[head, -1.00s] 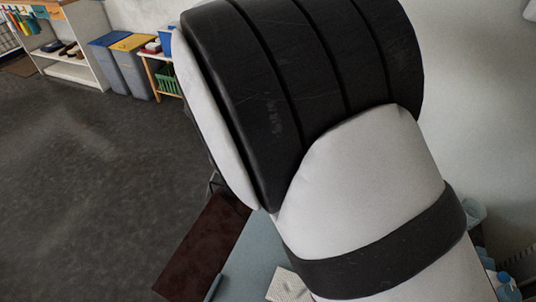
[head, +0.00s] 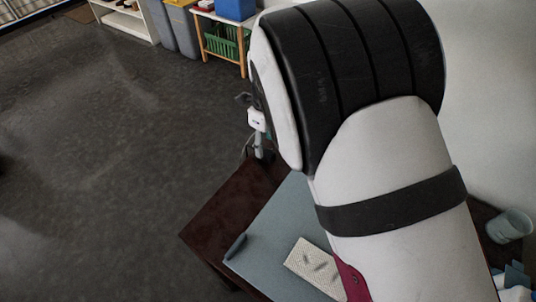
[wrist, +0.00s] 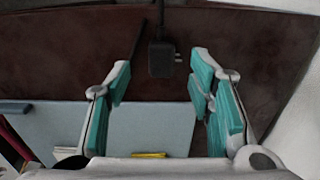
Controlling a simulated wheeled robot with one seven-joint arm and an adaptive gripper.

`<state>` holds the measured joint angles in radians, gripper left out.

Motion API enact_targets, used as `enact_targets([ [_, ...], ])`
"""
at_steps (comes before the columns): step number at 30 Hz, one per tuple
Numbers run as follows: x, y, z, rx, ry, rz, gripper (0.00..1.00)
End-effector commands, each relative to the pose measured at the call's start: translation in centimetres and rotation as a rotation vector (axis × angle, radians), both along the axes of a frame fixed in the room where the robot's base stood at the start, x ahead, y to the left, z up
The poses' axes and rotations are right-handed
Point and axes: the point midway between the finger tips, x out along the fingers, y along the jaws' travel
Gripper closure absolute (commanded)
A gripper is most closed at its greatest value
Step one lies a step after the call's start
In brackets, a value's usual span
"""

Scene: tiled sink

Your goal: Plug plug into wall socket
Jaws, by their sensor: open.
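In the wrist view the black plug (wrist: 162,60) is over a dark brown tabletop, with its cable running up from it toward the top edge and its prongs pointing right. My gripper (wrist: 160,72) is open, with its teal-padded fingers on either side of the plug, and a gap shows on both sides. I cannot tell how far below or beyond the fingertips the plug is. The plug cannot be made out in the head view, where my arm covers much of the table. No wall socket can be made out in either view.
A dark brown table (head: 222,215) carries a grey-blue mat (head: 270,230) with a dark object (head: 236,247) and a pale patterned piece (head: 315,268). A cup (head: 509,226) stands at the right near the wall. A shelf with a green basket (head: 226,45) is beyond open floor.

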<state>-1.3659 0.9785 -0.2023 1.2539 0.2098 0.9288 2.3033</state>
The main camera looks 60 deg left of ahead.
Motion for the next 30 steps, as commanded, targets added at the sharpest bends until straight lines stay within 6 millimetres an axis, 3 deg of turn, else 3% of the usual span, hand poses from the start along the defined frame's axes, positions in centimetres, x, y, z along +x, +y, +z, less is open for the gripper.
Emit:
enact_targets([
  [11,0.3,-0.1,-4.7,-0.002,0.000,-0.001,0.52],
  [22,0.3,-0.1,-4.9,0.000,0.000,0.000,0.52],
  [28,0.3,-0.1,-4.9,0.000,0.000,0.000,0.97],
  [30,0.3,-0.1,-4.9,0.000,0.000,0.000,1.00],
])
